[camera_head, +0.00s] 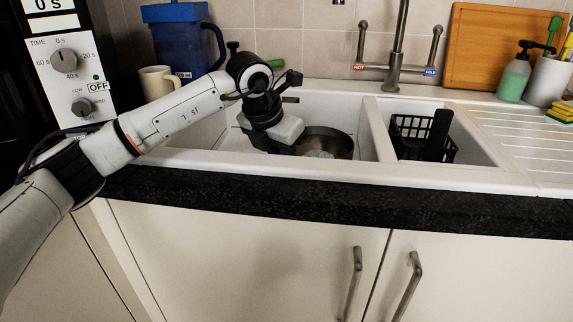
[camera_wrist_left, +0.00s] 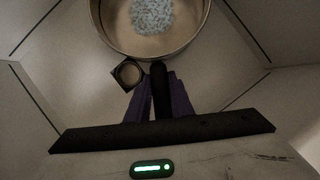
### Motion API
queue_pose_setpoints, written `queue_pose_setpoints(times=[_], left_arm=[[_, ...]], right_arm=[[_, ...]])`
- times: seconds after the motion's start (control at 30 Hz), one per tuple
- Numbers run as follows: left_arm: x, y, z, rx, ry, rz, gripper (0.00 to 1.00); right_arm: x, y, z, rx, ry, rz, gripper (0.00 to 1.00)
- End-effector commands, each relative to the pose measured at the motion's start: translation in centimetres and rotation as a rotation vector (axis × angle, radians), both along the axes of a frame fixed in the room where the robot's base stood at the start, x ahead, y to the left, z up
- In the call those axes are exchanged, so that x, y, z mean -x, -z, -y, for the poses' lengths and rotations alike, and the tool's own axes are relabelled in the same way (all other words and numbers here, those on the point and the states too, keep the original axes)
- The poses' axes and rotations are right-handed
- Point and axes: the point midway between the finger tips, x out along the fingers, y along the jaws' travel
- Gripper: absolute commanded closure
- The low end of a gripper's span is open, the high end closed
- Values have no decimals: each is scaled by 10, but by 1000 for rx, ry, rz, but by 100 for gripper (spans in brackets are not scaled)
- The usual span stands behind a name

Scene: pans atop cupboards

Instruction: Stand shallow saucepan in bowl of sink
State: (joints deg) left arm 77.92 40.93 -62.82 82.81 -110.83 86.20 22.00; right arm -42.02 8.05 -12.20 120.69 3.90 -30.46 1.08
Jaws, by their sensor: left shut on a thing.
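The shallow saucepan (camera_head: 330,138) is in the larger, left bowl of the white sink (camera_head: 232,157), partly hidden by my left wrist and the sink's front rim. In the left wrist view the round metal pan (camera_wrist_left: 118,42) has a pale speckled patch inside, and its dark handle points toward me. My left gripper (camera_wrist_left: 160,88) is shut on that handle, a purple finger on each side. The pan looks roughly level low in the bowl; I cannot tell whether its base touches the bottom. My right gripper is in neither view.
The sink drain (camera_wrist_left: 128,72) shows beside the handle. A black basket (camera_head: 408,150) fills part of the smaller right bowl. A tap (camera_head: 397,50) stands behind the sink. A blue jug (camera_head: 180,45), a cream mug (camera_head: 157,80) and a microwave (camera_head: 70,70) stand left.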

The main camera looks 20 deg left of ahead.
Motion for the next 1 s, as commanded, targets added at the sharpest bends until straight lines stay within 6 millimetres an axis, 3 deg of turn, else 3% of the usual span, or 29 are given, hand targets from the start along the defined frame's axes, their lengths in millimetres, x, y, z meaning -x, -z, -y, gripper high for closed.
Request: queue_pose_setpoints(times=[0.5,0.53,0.63,1.0], left_arm=[[-1,9,0,1,0,4,100],[-1,8,0,1,0,5,75],[-1,8,0,1,0,4,58],[0,11,0,-1,0,-3,58]], right_arm=[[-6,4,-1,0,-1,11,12],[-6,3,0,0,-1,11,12],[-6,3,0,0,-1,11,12],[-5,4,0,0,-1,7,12]])
